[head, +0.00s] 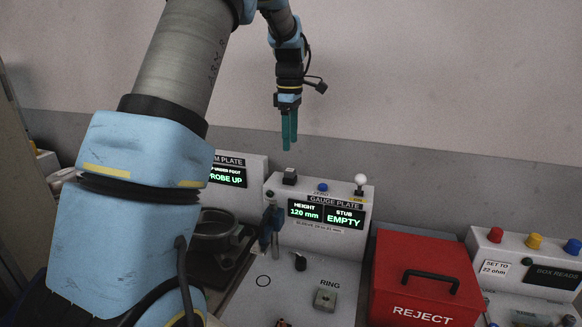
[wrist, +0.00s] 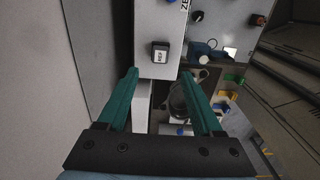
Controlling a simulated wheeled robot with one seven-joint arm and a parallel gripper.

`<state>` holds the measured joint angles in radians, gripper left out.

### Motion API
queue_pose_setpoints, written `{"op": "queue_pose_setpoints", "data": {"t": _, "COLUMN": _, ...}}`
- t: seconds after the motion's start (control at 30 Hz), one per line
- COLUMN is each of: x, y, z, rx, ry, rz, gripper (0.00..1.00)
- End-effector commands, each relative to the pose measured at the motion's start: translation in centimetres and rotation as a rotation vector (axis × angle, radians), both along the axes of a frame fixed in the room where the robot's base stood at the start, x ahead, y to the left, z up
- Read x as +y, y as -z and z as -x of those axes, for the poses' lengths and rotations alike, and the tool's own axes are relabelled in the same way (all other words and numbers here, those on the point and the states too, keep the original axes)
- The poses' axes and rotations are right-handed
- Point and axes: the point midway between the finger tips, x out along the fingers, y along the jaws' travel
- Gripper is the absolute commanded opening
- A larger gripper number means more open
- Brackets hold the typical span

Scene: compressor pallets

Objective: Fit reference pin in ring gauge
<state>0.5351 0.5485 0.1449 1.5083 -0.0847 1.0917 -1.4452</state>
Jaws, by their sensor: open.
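My gripper (head: 289,146) hangs fingers-down, empty, above the back of the gauge plate console (head: 277,190). In the wrist view its two teal fingers (wrist: 159,75) are apart. A small dark block (head: 290,176) sits on the console top below the fingertips; in the wrist view this block (wrist: 160,46) carries a white label that seems to read REF. The console display (head: 327,215) reads HEIGHT 120 mm and STUB EMPTY. A grey block with a dark centre (head: 325,299) sits by the RING label on the plate.
A blue and dark clamp-like fixture (head: 270,228) stands at the console's front left. A red REJECT box (head: 425,275) is to the right, and a button box (head: 525,262) beyond it. The PROBE UP display (head: 228,177) is left, partly behind my arm.

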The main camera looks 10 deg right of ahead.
Motion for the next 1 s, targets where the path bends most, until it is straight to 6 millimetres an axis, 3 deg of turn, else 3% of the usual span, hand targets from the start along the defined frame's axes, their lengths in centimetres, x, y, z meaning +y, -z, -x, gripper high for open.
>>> {"op": "queue_pose_setpoints", "data": {"t": 0.37, "x": 0.1, "y": 0.7, "z": 0.0, "rx": 0.002, "ry": 0.002, "rz": -0.001, "gripper": 0.68}}
{"op": "queue_pose_setpoints", "data": {"t": 0.8, "x": 0.1, "y": 6.7, "z": 0.0, "rx": 0.0, "ry": 0.002, "rz": 0.0, "gripper": 0.68}}
{"op": "queue_pose_setpoints", "data": {"t": 1.0, "x": 0.1, "y": 8.5, "z": 0.0, "rx": 0.0, "ry": 0.002, "rz": 0.001, "gripper": 0.68}}
